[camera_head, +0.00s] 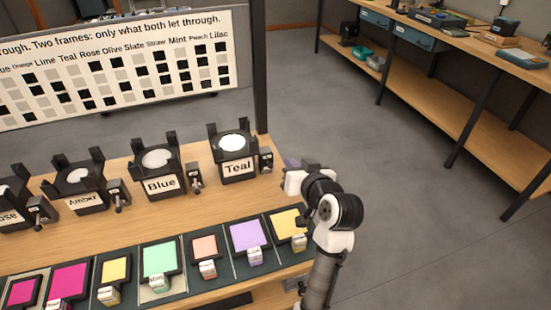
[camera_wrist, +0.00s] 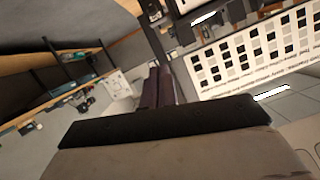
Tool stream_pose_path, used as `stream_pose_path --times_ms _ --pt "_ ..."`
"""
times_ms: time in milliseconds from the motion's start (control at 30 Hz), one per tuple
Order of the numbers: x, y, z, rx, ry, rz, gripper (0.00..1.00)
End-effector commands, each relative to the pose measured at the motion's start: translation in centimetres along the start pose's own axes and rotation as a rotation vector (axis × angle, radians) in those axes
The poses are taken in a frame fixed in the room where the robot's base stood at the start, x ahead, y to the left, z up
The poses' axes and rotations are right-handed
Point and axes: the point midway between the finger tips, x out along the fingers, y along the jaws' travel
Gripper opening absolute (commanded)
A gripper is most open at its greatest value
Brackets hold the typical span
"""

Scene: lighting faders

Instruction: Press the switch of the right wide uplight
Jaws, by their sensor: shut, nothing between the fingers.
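A row of black uplights stands along the back of the wooden table in the head view. The rightmost, labelled Teal (camera_head: 238,171), has a bright white round top and a small switch box (camera_head: 265,161) at its right. The Blue uplight (camera_head: 160,184) is left of it, with its own switch box (camera_head: 194,178). I cannot tell which uplights count as wide. My gripper (camera_head: 291,163) is just right of the Teal switch box, apart from it as far as I can tell. In the wrist view its dark purple fingers (camera_wrist: 158,85) are shut and empty.
The Amber uplight (camera_head: 83,200) and a partly cut-off one stand further left. Framed colour filters, such as a purple one (camera_head: 246,235), line the table's front. A chart board (camera_head: 110,75) and black post (camera_head: 261,65) stand behind. Open floor lies right, before a long workbench (camera_head: 440,45).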

Motion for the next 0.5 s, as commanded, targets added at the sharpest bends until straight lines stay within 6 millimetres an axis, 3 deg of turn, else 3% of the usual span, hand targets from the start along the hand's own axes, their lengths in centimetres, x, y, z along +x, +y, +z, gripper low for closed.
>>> stream_pose_path --times_ms 267,500 --pt "0.6 -0.1 -0.1 0.0 0.001 -0.002 0.0" --pt "4.7 -0.2 -0.3 0.0 -0.001 -0.003 0.0"
